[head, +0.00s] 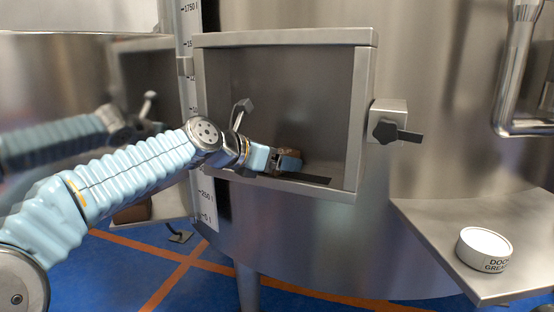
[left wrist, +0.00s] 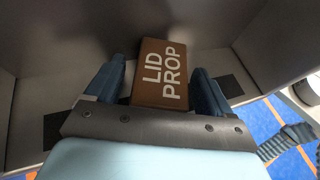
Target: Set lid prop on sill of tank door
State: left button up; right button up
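The lid prop, a brown block with white lettering, lies between my left gripper's blue fingers in the left wrist view (left wrist: 160,72). In the head view the lid prop (head: 291,160) shows just beyond the fingers, inside the tank door opening, low over the sill (head: 345,187). My left gripper (head: 280,161) looks open around it, with a gap between the left finger and the block in the wrist view. A dark strip (head: 312,179) on the sill shows on both sides of the gripper. Contact beneath the prop is hidden. My right gripper is out of view.
The steel door frame (head: 285,40) surrounds the opening, with a black knob (head: 385,132) at its right. A steel shelf (head: 430,225) at the right holds a round white tin (head: 486,248). A white scale (head: 189,80) stands left of the opening.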

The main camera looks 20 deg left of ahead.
pick_arm(q)
jog(key=shift+s+a+r, duration=0.1)
jog(key=shift+r, duration=0.1)
jog(key=v, duration=1.1)
jog(key=shift+s, duration=0.35)
jog(key=shift+a+r, duration=0.1)
